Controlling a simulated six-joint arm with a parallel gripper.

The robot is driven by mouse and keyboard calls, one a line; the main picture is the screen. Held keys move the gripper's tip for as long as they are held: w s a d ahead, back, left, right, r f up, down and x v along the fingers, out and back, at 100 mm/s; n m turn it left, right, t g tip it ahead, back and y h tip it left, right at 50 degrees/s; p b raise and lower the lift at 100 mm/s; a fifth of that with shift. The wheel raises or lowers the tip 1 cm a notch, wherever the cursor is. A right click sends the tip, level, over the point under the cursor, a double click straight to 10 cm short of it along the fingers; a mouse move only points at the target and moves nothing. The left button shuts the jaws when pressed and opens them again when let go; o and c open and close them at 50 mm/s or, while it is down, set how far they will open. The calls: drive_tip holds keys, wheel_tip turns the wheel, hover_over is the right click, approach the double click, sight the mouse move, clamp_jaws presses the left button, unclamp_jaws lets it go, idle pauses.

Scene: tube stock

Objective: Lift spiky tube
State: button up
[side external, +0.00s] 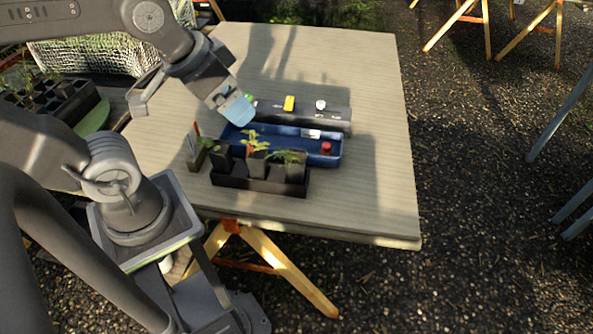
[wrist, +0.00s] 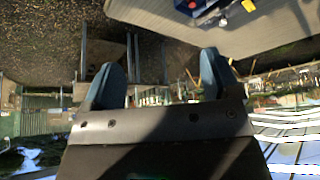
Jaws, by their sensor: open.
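A black tray (side external: 260,184) near the front of the table holds several dark seedling tubes. One has a red-and-green leafy plant (side external: 254,142) and another has a feathery green plant (side external: 287,156). A separate small tube (side external: 196,158) with a thin upright stem stands just left of the tray. I cannot tell which tube is the spiky one. My gripper (side external: 240,108) is above the table, behind and apart from the tubes. In the wrist view my gripper (wrist: 160,78) has its two blue fingers wide apart with nothing between them. No tube shows clearly there.
A blue tray (side external: 270,148) with a red object (side external: 326,148) lies behind the black tray. A dark long box (side external: 335,116) with yellow and white knobs stands behind it. The table (side external: 375,120) is clear on the right and at the back. Black pots (side external: 65,100) stand at far left.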

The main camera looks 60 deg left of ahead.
drive_tip(key=w+a+f+m+g, duration=0.25)
drive_tip(key=w+f+m, duration=0.2)
drive_tip(key=w, duration=0.45)
drive_tip(key=m+g, duration=0.3)
drive_tip(key=m, duration=0.2)
hover_over(296, 156)
wheel_tip(296, 156, down, 9)
drive_tip(key=shift+n, duration=0.25)
drive_tip(key=f, duration=0.8)
drive_tip(key=shift+s+f, duration=0.25)
drive_tip(key=shift+f, duration=0.05)
drive_tip(key=shift+w+f, duration=0.15)
drive_tip(key=shift+f, duration=1.2)
drive_tip(key=shift+w+f, duration=0.1)
drive_tip(key=shift+f, duration=1.2)
drive_tip(key=shift+c, duration=0.2)
drive_tip(key=c, duration=1)
